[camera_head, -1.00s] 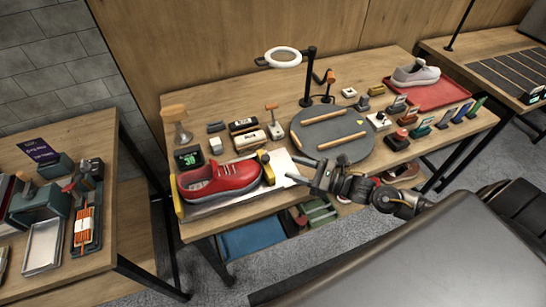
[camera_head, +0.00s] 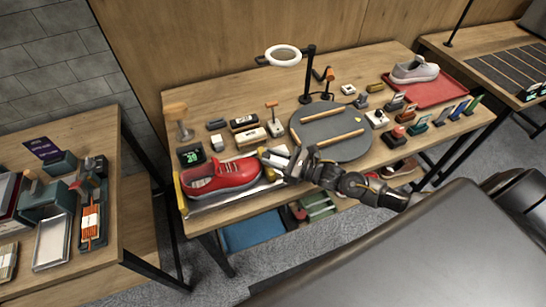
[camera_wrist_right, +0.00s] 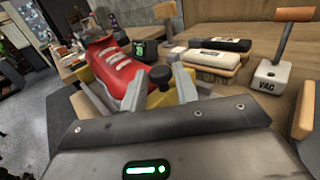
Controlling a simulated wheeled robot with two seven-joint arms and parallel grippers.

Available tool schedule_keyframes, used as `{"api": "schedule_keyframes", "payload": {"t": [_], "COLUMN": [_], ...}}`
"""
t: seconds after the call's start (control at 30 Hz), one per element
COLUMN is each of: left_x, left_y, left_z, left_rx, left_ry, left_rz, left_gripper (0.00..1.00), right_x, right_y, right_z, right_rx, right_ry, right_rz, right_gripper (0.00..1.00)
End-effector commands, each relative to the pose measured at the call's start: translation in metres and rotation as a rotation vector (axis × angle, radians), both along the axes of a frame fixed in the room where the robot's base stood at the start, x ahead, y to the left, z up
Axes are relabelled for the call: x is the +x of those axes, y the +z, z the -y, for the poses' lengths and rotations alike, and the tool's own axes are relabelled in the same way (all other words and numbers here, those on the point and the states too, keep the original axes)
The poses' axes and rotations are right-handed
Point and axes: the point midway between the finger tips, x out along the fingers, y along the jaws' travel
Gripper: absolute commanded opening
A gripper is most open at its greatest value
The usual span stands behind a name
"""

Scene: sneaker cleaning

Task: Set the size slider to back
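The red sneaker (camera_head: 222,178) lies in a sizing tray with a yellow end stop (camera_head: 180,196) at its left; it also shows in the wrist view (camera_wrist_right: 116,62). The size slider is a yellow block with a black knob (camera_wrist_right: 160,76), beside the sneaker's right end. My right gripper (camera_head: 268,164) hides much of the slider in the head view. In the wrist view its two fingers (camera_wrist_right: 158,92) are spread, one on each side of the knob. I cannot tell whether they touch it. My left gripper is not in view.
A round grey turntable (camera_head: 345,146) with wooden bars lies to the right. A green-lit display (camera_head: 191,155), a brush block (camera_head: 250,138) and a VAC holder (camera_head: 275,128) stand behind the sneaker. A ring lamp (camera_head: 283,56) hangs above the table.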

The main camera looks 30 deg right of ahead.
Motion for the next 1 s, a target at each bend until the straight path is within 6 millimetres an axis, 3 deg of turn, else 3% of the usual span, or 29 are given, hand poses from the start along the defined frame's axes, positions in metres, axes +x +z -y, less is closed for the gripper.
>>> {"api": "schedule_keyframes", "payload": {"t": [0.03, 0.23, 0.43, 0.73, 1.0], "left_x": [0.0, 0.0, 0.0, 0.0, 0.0], "left_y": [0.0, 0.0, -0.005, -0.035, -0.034], "left_z": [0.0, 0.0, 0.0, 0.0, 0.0], "left_rx": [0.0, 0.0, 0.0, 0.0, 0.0], "left_ry": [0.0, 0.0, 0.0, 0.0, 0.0], "left_rz": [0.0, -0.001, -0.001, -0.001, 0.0], "left_gripper": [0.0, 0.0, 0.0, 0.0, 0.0], "right_x": [0.0, 0.0, 0.0, -0.004, -0.005], "right_y": [0.0, 0.0, -0.002, -0.004, 0.0], "right_z": [0.0, 0.0, 0.006, 0.059, 0.064], "right_rx": [0.0, 0.0, -0.002, -0.004, 0.001], "right_ry": [0.0, 0.0, -0.001, -0.003, 0.0], "right_rz": [0.0, 0.0, 0.001, 0.002, 0.0], "right_gripper": [0.23, 0.0, 0.0, 0.0, 0.0]}}
